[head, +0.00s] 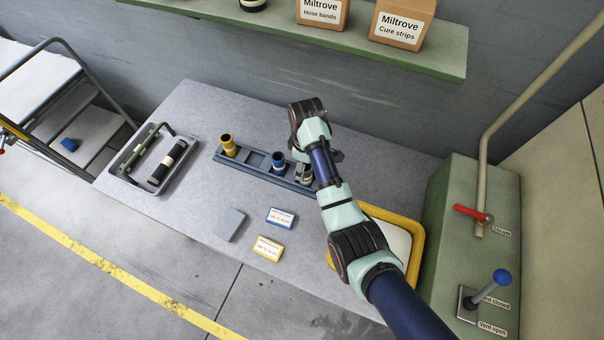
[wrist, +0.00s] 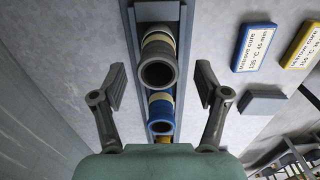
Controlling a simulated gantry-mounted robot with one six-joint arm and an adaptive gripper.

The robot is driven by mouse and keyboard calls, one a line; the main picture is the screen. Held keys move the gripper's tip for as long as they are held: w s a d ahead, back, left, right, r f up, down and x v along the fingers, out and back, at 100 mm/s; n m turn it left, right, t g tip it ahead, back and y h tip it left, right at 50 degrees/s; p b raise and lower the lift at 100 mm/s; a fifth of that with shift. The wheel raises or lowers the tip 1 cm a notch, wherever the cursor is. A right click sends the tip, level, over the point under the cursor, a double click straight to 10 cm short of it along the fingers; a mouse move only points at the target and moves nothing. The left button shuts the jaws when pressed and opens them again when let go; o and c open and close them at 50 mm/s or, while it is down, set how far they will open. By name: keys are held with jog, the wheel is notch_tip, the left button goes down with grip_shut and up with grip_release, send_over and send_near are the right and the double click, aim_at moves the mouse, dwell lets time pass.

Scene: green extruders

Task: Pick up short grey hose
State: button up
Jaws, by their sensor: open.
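The short grey hose (wrist: 158,73) stands upright in the dark rack (wrist: 193,45), with its open end facing the wrist camera and a pale band below the rim. In the wrist view my gripper (wrist: 161,88) is open, with one finger on each side of the grey hose and a visible gap on both sides. I cannot tell how far above the hose the fingertips are.
A blue hose (head: 278,162) and a yellow hose (head: 228,144) stand in the same rack. A grey tray (head: 128,170) holds a black hose (head: 168,162). Blue (head: 281,217) and yellow (head: 267,248) labels lie in front. A yellow-rimmed tray (head: 414,265) is at right.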

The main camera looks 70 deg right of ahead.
notch_tip(320, 180, down, 6)
jog(key=shift+s+r+b, duration=0.1)
jog(key=shift+b, duration=0.55)
grip_shut()
notch_tip(320, 180, up, 20)
jog(key=p, duration=1)
